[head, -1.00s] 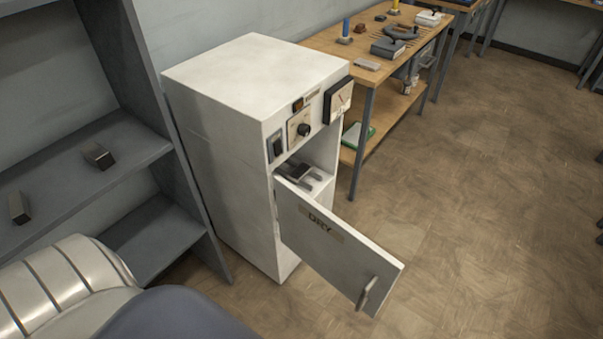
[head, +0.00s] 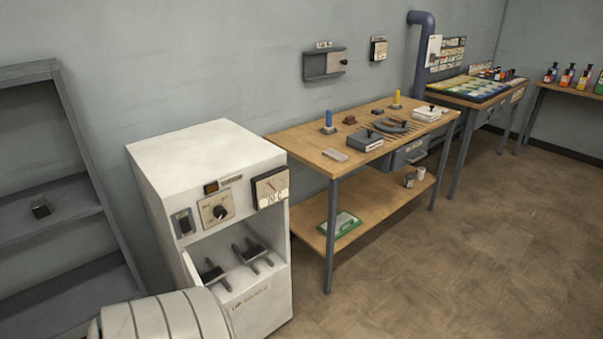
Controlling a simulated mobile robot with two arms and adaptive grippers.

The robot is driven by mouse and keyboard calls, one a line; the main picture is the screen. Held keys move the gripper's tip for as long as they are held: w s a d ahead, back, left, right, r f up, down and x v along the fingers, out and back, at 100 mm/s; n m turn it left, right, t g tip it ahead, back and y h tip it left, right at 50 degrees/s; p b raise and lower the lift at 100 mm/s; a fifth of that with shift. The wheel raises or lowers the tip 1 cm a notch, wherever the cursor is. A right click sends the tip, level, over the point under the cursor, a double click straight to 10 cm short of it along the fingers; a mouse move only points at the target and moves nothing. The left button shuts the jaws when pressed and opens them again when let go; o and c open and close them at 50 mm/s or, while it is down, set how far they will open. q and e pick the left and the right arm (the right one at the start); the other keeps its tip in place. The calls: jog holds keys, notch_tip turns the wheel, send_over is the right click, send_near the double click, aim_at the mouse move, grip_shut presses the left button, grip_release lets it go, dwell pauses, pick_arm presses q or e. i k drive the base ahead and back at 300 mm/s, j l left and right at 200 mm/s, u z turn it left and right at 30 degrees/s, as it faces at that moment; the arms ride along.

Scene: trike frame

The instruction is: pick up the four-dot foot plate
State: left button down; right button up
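I cannot pick out four dots on any part from here. Two dark metal pieces with raised bars, the left piece (head: 215,275) and the right piece (head: 252,254), lie inside the open white cabinet (head: 205,160). A dark block (head: 40,207) sits on the grey shelf at the far left. Dots on these are too small to see, so I cannot tell which, if any, is the foot plate. Neither gripper is in view.
A wooden workbench (head: 300,146) right of the cabinet holds a blue post (head: 328,120), a yellow post (head: 396,99) and a grey box (head: 364,140). A green-edged tray (head: 340,225) lies on its lower shelf. Floor (head: 440,270) at the right is clear.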

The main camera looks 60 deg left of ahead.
aim_at(251, 254)
jog(key=i+u, duration=0.5)
jog(key=i+l+u, duration=0.15)
jog(key=i+u, duration=0.3)
jog(key=i+l+u, duration=0.35)
jog(key=u, duration=0.15)
jog(key=i+u, duration=0.15)
jog(key=u, duration=0.3)
jog(key=i+l+u, duration=0.15)
jog(key=u, duration=0.35)
jog(key=i+l+u, duration=0.15)
jog(key=u, duration=0.3)
jog(key=i+l+u, duration=0.1)
jog(key=u, duration=0.35)
jog(key=i+l+u, duration=0.15)
jog(key=u, duration=0.25)
jog(key=i+l+u, duration=0.1)
jog(key=l+u, duration=0.5)
jog(key=u, duration=0.2)
jog(key=l+u, duration=0.35)
jog(key=i, duration=0.05)
